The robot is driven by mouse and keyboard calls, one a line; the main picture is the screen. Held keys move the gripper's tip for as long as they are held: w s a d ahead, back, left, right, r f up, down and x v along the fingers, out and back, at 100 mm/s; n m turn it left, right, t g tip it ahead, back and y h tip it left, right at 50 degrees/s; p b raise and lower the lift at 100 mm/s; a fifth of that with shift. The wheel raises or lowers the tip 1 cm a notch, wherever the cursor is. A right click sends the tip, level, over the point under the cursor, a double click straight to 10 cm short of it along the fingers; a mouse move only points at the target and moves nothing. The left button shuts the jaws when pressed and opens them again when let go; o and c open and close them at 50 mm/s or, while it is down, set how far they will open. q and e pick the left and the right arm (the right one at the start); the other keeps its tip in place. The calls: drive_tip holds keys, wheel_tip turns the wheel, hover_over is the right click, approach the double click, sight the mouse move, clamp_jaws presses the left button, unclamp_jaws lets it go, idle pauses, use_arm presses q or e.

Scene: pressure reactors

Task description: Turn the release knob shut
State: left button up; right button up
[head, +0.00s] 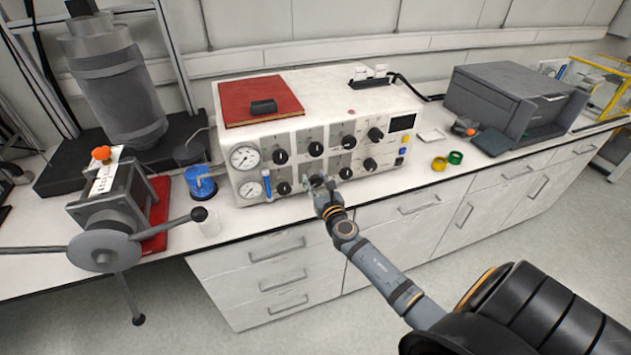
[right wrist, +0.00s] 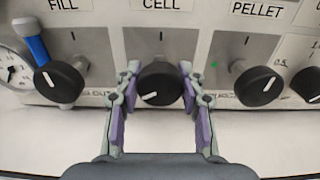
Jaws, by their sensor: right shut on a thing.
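My right gripper (head: 318,183) is at the lower row of knobs on the front of the white control box (head: 220,135). In the right wrist view my right gripper (right wrist: 157,95) has its purple-padded fingers on both sides of a black knob (right wrist: 160,84), shut on it. This knob sits below the label CELL, and its white mark points to the lower left. No label reading release can be made out. In the head view the gripper covers this knob. My left gripper is not in view.
Two gauges (head: 244,157) are at the box's left. A hand-wheel device (head: 105,225) stands further left. The counter's right front holds yellow and green rings (head: 439,164).

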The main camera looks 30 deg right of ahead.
drive_tip(key=m+b, duration=0.2)
drive_tip(key=m, duration=0.3)
drive_tip(key=shift+f+m, duration=0.1)
drive_tip(key=shift+m, duration=0.2)
drive_tip(key=m+b, duration=0.2)
drive_tip(key=m, duration=0.4)
drive_tip(key=shift+b, duration=0.4)
drive_tip(key=m+b, duration=0.3)
drive_tip(key=m, duration=0.3)
drive_tip(key=shift+m, duration=0.4)
drive_tip(key=m+b, duration=0.2)
drive_tip(key=m, duration=0.2)
drive_tip(key=shift+m, duration=0.7)
drive_tip(key=o, duration=1.2)
